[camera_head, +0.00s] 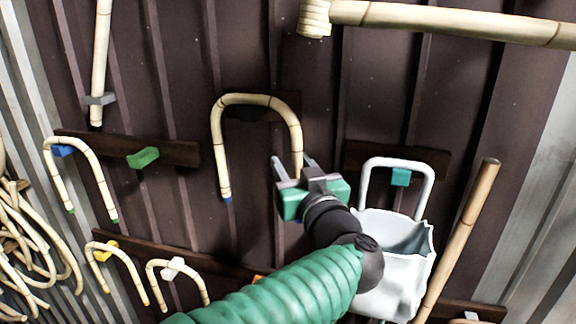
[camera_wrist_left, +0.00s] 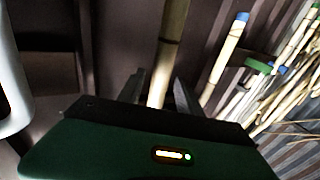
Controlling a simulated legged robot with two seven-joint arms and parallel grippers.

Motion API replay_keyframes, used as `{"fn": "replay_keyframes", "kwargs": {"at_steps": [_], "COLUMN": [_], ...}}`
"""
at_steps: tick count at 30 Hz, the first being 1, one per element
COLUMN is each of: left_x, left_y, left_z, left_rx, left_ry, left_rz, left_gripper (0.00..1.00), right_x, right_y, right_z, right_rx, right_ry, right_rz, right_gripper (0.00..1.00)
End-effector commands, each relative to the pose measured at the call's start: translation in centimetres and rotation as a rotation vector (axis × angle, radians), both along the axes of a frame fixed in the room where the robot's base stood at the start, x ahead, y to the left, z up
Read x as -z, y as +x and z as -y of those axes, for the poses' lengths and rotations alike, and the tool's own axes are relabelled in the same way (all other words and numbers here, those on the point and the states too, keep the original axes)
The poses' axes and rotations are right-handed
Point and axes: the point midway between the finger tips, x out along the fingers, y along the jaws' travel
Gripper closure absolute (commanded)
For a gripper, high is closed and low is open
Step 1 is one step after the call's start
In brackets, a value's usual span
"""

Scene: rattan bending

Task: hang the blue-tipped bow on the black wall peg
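The blue-tipped bow (camera_head: 218,140) is a pale rattan arch with its open end down, against the dark wall at centre. Its left leg ends in a blue tip (camera_head: 228,200). The black peg (camera_head: 246,113) shows under the top of the arch; I cannot tell whether the bow bears on it. My left gripper (camera_head: 294,170) is at the lower end of the bow's right leg, hiding that tip. In the left wrist view the leg (camera_wrist_left: 172,45) runs between the spread fingers, which look apart from it. My right gripper is not in view.
A green peg (camera_head: 143,158) is bare. Other bows hang on a blue peg (camera_head: 62,151), a yellow peg (camera_head: 106,248) and a white peg (camera_head: 172,268). A white bag (camera_head: 385,275) hangs at a teal peg (camera_head: 400,177), near a slanted pole (camera_head: 460,235).

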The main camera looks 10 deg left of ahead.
Motion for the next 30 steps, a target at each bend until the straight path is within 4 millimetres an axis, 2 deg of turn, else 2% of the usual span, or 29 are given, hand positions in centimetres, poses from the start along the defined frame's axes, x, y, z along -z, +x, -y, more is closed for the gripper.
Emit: {"fn": "replay_keyframes", "kwargs": {"at_steps": [8,11,14,24,30], "left_x": [0.1,0.3,0.5,1.2,1.2], "left_y": [0.0,-0.6,-2.3,-11.4,-14.8], "left_z": [0.0,0.3,1.0,4.8,6.2], "left_rx": [0.0,0.001,0.004,0.005,0.001], "left_ry": [0.0,-0.001,-0.002,-0.003,-0.001], "left_rz": [-0.001,-0.001,0.002,0.003,0.0], "left_gripper": [0.57,0.57,0.57,0.57,0.57], "right_x": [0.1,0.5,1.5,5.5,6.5], "right_y": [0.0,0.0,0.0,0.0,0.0], "right_z": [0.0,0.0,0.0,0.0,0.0], "right_rx": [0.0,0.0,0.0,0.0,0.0], "right_ry": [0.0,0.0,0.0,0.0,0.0], "right_rz": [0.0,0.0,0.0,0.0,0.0], "right_gripper": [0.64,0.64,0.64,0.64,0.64]}}
